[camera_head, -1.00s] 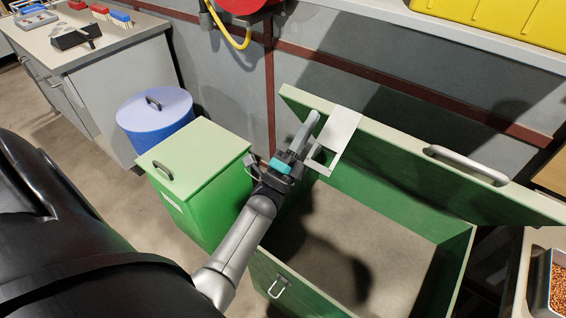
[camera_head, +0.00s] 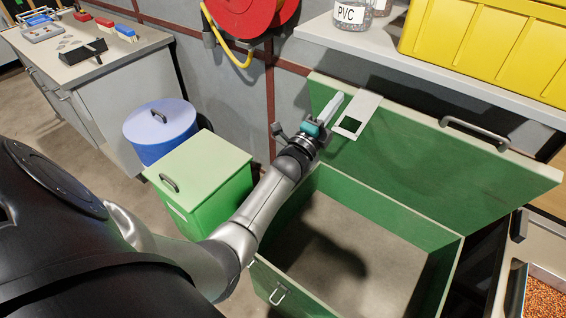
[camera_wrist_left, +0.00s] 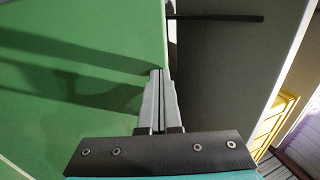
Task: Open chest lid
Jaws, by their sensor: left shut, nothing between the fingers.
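The large green chest (camera_head: 375,209) stands open, with its grey inside floor in view and empty. Its green lid (camera_head: 430,165) is raised and leans back toward the wall, with a grey bar handle (camera_head: 474,133) and a pale hasp plate (camera_head: 369,104) on its edge. My left gripper (camera_head: 333,104) is shut and empty at the lid's left end, beside the hasp plate. In the left wrist view the shut fingers (camera_wrist_left: 159,88) are at the edge of the green lid face (camera_wrist_left: 80,70); I cannot tell whether they touch it. My right gripper is not in view.
A smaller green bin (camera_head: 205,175) and a blue drum (camera_head: 160,132) stand left of the chest. A shelf with a yellow crate (camera_head: 490,45) overhangs the lid at the back. A tray of copper granules (camera_head: 545,298) is at the lower right.

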